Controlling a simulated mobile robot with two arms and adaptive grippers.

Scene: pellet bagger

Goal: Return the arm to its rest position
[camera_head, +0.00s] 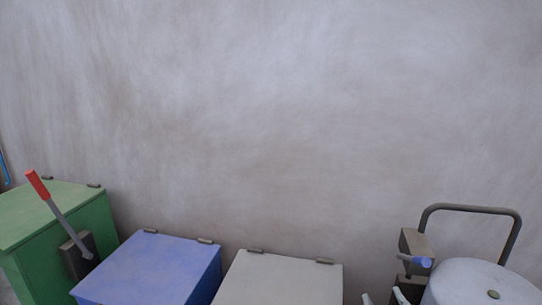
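Two pale grey fingertips of what looks like my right gripper (384,298) show at the bottom edge, right of centre. They stand apart with nothing visible between them, so it looks open. The rest of that gripper and its arm are cut off below the frame. The fingertips appear between the grey-white box and the white round machine. My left gripper is not in view.
A green box (87,227) with a red-handled lever (57,204) stands at left. A blue-lidded box (150,266) and a grey-white box (279,280) stand beside it. A white round machine (478,282) with a dark bar (470,208) and blue knob (421,261) is at right. A bare wall (270,110) rises behind.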

